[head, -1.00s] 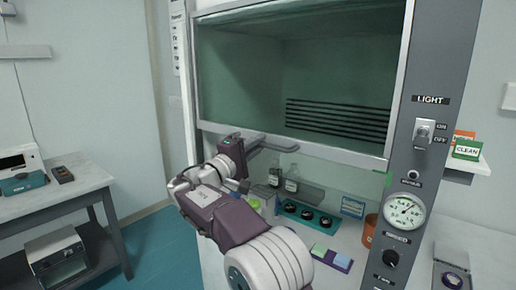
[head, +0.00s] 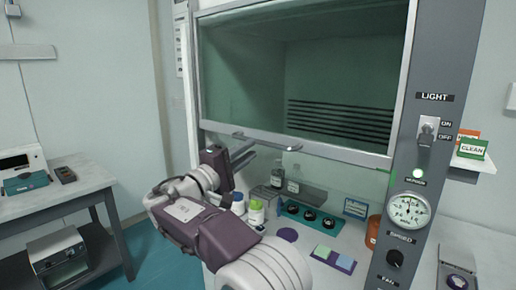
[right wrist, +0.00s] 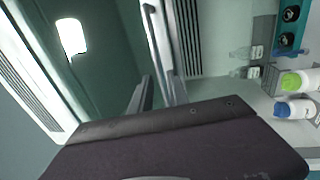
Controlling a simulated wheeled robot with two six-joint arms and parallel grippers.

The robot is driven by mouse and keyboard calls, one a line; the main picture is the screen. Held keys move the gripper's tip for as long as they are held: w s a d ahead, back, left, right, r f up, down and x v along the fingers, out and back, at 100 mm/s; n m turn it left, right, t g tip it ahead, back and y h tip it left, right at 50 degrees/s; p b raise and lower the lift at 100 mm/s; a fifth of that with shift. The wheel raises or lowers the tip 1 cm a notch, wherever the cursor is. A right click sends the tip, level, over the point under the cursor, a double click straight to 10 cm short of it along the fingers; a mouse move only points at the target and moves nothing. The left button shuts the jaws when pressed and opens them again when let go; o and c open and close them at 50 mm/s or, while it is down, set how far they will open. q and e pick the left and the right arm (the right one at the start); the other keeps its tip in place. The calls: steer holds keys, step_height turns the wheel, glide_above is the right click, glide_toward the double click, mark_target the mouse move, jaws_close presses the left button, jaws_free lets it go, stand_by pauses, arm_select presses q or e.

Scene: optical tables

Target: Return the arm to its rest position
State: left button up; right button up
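My right gripper (head: 243,158) is in front of the fume hood, just below the left part of the sash's bottom edge. Its two grey fingers also show in the right wrist view (right wrist: 157,98), with a gap and nothing held between them. The grey sash handle (head: 268,142) is close to the fingertips in the head view; I cannot tell whether they touch. My right arm reaches up from the bottom middle, bent at the wrist. My left arm and gripper are out of view.
Below the gripper, the hood's worktop holds a green-capped bottle (head: 256,211), a blue-capped bottle (head: 238,203), clear bottles (head: 277,177), a teal rack (head: 308,217) and a purple tray (head: 333,260). A side table (head: 75,178) stands left, with open floor between.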

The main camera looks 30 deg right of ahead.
steer(key=v, duration=0.3)
stand_by(0.4)
steer(key=s+d+f+n+g+y+p, duration=0.15)
steer(key=f+y, duration=0.25)
steer(key=f, duration=0.4)
steer(key=s+f+g+y+p, duration=0.1)
steer(key=s+f+y+p, duration=0.15)
steer(key=f, duration=0.55)
steer(key=s+f+n+g+y+p, duration=0.1)
steer(key=s+f+g+y+p, duration=0.2)
steer(key=f, duration=0.5)
steer(key=s+a+f+m+y+p, duration=0.1)
steer(key=s+a+f+m+y, duration=0.2)
steer(key=s, duration=0.4)
steer(key=s+a+f+m+y+p, duration=0.1)
steer(key=s+a+f+m+y, duration=0.3)
steer(key=s+a+f+y, duration=0.2)
steer(key=shift+s+a+f+g+p, duration=0.4)
steer(key=shift+s+f, duration=0.3)
steer(key=shift+s, duration=0.5)
steer(key=shift+d+y, duration=0.1)
steer(key=shift+y, duration=0.15)
